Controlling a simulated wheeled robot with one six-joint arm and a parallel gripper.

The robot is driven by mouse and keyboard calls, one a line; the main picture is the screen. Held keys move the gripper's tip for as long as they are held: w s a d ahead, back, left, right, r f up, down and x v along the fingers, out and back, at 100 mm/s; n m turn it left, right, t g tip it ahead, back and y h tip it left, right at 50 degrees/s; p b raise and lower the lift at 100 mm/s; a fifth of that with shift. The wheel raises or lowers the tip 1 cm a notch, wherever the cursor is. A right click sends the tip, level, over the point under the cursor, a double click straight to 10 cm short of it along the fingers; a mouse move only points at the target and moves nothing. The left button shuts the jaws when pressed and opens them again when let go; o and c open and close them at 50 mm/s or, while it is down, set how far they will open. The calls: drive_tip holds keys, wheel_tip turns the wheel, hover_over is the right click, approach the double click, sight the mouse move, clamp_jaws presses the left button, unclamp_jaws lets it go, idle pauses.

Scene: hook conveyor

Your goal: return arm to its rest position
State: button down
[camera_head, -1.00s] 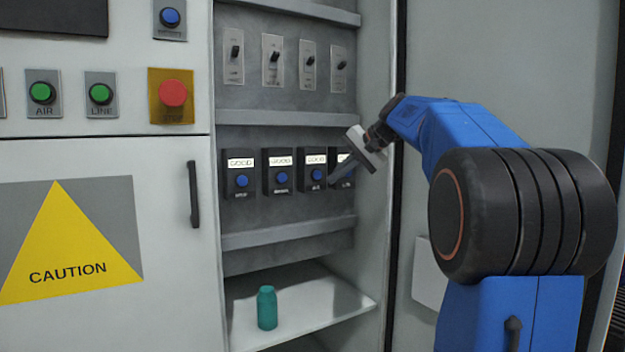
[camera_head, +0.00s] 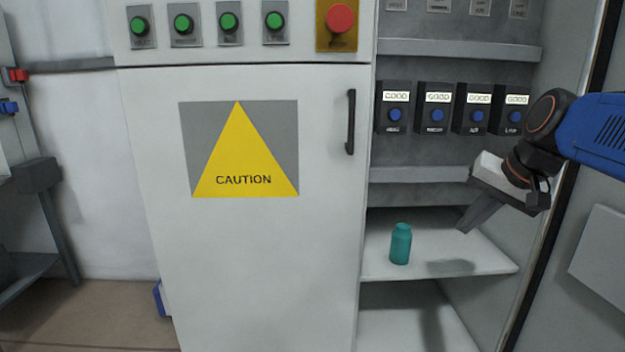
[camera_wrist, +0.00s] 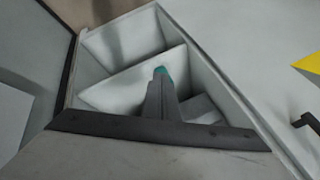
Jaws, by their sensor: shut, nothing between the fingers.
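My gripper (camera_head: 466,226) is in front of the open right part of the cabinet, at the right in the head view. Its fingers are shut and empty, pointing down and left, above and to the right of the white shelf (camera_head: 480,262). In the wrist view the closed fingers (camera_wrist: 160,82) point down toward the cabinet's inside. My blue arm reaches in from the right edge of the head view.
A teal bottle (camera_head: 401,244) stands upright on the shelf; its top shows past the fingertips in the wrist view. Several black boxes (camera_head: 435,108) reading GOOD hang above. The closed caution door (camera_head: 270,260) is left; an open door panel (camera_head: 600,240) is right.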

drive_tip(key=s+a+f+n+h, duration=0.1)
drive_tip(key=s+f+n, duration=0.1)
drive_tip(key=s+f, duration=0.6)
drive_tip(key=s+a+f+n+g+h, duration=0.1)
drive_tip(key=s+f+n, duration=0.2)
drive_tip(key=s+f, duration=0.6)
drive_tip(key=shift+s+a+f, duration=0.3)
drive_tip(key=shift+a+f, duration=0.1)
drive_tip(key=shift+f, duration=0.35)
drive_tip(key=shift+s, duration=0.1)
